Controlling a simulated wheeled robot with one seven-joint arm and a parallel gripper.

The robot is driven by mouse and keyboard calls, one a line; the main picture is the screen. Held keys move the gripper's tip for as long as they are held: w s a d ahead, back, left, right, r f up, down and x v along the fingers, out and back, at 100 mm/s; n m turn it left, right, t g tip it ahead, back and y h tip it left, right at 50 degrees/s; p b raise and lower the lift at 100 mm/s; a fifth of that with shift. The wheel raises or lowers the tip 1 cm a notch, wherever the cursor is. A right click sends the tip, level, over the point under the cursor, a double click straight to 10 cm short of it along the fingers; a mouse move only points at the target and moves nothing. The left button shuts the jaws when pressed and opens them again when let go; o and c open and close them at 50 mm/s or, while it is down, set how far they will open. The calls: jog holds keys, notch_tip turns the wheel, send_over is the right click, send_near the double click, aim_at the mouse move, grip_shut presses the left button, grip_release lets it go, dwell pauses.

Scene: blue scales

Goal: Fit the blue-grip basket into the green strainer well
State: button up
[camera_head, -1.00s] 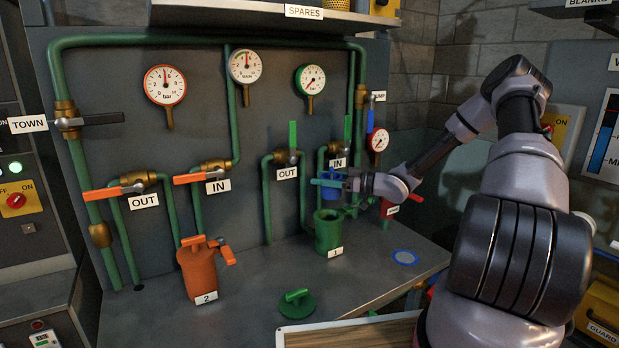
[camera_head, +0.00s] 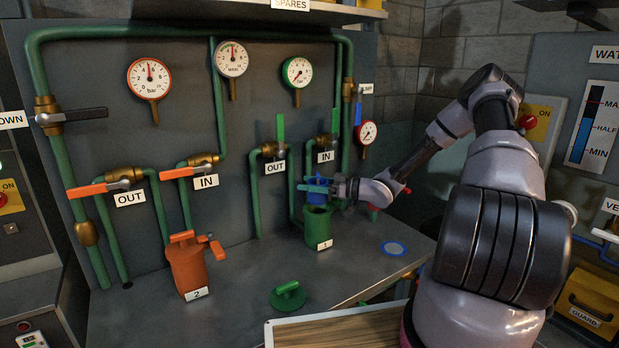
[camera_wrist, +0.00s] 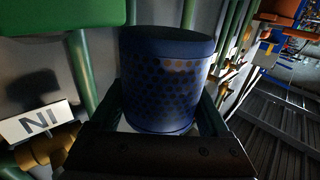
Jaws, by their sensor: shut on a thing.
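The blue-grip basket (camera_head: 317,192) is held by my gripper (camera_head: 328,188) just above the green strainer well (camera_head: 318,226). In the wrist view the basket (camera_wrist: 165,75) is a blue perforated cylinder between the two fingers of my gripper (camera_wrist: 160,115). In the head view the basket's lower end is at or very near the well's mouth; I cannot tell whether it has entered. The well stands open on the bench with a label "1". Its green lid (camera_head: 288,296) lies on the bench in front.
An orange strainer (camera_head: 187,265) labelled 2 stands to the left. Green pipes with IN and OUT valves (camera_head: 325,143) rise close behind the well. A round blue-rimmed mark (camera_head: 393,248) lies on the bench at right. A wooden-topped tray (camera_head: 340,330) is at the front edge.

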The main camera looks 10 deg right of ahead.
aim_at(310, 197)
jog(key=shift+f, duration=0.65)
jog(key=shift+f, duration=1.65)
dwell(1.0)
jog(key=shift+r, duration=1.35)
jog(key=shift+f, duration=1.45)
dwell(0.5)
jog(key=o, duration=1.3)
jog(key=shift+d, duration=0.1)
jog(key=v, duration=1)
jog(key=shift+s+d, duration=0.2)
jog(key=shift+d, duration=0.1)
